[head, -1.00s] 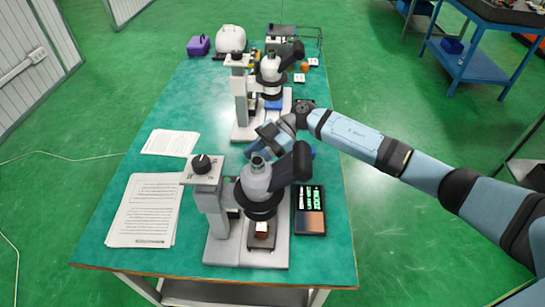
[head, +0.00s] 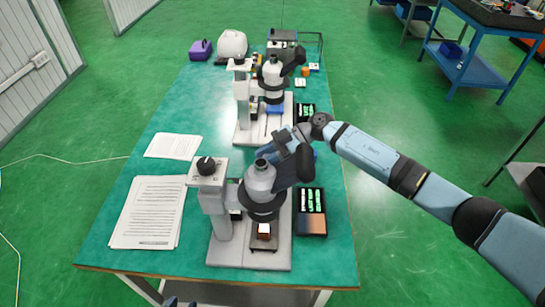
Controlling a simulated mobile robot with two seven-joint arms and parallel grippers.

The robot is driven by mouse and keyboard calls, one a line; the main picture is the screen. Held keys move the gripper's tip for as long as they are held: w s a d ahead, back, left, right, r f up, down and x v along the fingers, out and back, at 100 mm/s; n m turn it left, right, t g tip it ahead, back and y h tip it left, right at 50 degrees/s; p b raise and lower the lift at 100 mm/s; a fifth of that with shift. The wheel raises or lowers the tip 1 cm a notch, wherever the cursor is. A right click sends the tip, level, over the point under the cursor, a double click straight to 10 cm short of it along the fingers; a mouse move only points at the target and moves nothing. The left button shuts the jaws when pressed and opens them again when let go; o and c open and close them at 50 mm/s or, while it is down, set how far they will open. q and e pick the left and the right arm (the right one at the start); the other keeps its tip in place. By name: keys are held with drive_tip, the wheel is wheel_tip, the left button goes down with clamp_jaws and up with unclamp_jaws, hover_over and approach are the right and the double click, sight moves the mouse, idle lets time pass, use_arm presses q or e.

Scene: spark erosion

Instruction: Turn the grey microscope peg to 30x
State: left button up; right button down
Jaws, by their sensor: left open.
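The near microscope (head: 261,180) stands on a pale base on the table. A dark round knob (head: 206,165) with a light mark sits on the plate at the top of its post; the scale is too small to read. A second microscope (head: 272,75) behind has a similar dark knob (head: 239,60). I cannot tell which knob is the grey peg. My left gripper (head: 179,302) barely shows at the bottom edge, open, apart from the knobs. My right gripper (head: 272,152) is just behind the near microscope's head, partly hidden; its fingers are unclear.
Paper sheets (head: 148,210) lie left of the near microscope, more papers (head: 173,146) behind. A dark case (head: 312,223) lies at its right. A purple box (head: 200,48) and white object (head: 232,43) stand at the far end. The table's left middle is mostly clear.

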drive_tip(key=c, duration=1.2)
unclamp_jaws()
drive_tip(key=b+v, duration=0.3)
drive_tip(key=v, duration=1.1)
drive_tip(key=shift+f, duration=0.1)
drive_tip(key=shift+w, duration=0.1)
